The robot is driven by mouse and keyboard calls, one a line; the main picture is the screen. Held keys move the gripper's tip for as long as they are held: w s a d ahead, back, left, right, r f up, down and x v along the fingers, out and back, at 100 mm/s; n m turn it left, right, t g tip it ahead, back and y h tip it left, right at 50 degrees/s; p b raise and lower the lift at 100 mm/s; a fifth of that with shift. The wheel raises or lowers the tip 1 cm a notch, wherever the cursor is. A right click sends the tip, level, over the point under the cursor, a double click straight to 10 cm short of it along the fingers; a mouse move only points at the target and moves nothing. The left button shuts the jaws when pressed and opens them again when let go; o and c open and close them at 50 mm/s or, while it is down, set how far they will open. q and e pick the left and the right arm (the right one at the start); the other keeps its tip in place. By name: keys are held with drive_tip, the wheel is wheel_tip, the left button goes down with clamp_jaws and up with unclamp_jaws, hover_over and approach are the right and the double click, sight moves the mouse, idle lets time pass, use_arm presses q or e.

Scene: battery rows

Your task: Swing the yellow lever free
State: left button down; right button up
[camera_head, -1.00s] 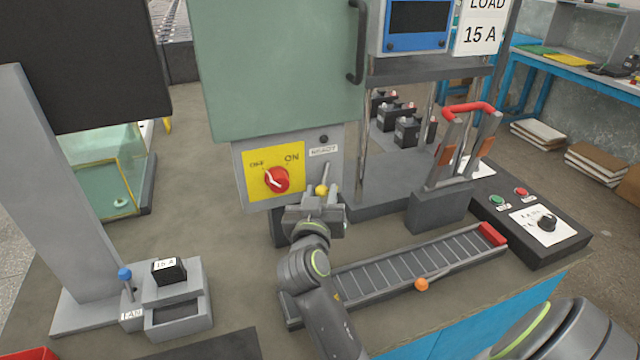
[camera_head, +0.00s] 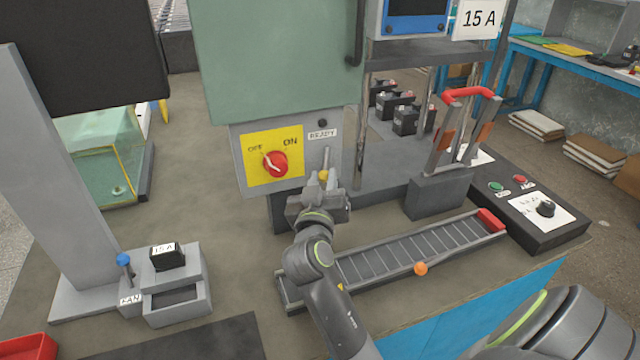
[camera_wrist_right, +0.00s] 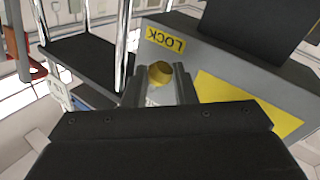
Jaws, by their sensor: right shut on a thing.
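The yellow lever ends in a yellow knob (camera_head: 323,175) at the lower right of the grey switch box (camera_head: 239,163). Its thin grey stem rises from the knob towards the READY label. My right gripper (camera_head: 321,184) reaches up from below and is shut on the lever at its knob. In the right wrist view the knob (camera_wrist_right: 160,73) shows between the two fingers (camera_wrist_right: 158,82), close to a yellow LOCK label (camera_wrist_right: 165,39). The fingers hide part of the lever. My left gripper is out of view.
A red rotary switch (camera_head: 276,163) sits on the yellow plate left of the lever. A roller track (camera_head: 400,258) with an orange knob (camera_head: 420,268) lies at the right. A red-handled frame (camera_head: 470,94) stands behind it. A battery holder (camera_head: 204,305) is at the lower left.

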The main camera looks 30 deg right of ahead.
use_arm(q)
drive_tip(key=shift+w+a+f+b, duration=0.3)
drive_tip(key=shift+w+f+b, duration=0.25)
drive_tip(key=shift+b, duration=0.5)
use_arm(e)
drive_tip(key=shift+s+d+f+n+t, duration=0.1)
drive_tip(key=shift+d+n+t, duration=0.35)
drive_tip(key=shift+n, duration=0.55)
drive_tip(key=shift+s+d+f+n+t, duration=0.1)
drive_tip(key=shift+d+n+t, duration=0.35)
drive_tip(key=shift+n, duration=0.55)
drive_tip(key=o, duration=0.7)
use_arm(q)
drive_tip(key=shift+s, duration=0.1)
use_arm(e)
drive_tip(key=shift+f+h, duration=0.15)
drive_tip(key=shift+h, duration=0.15)
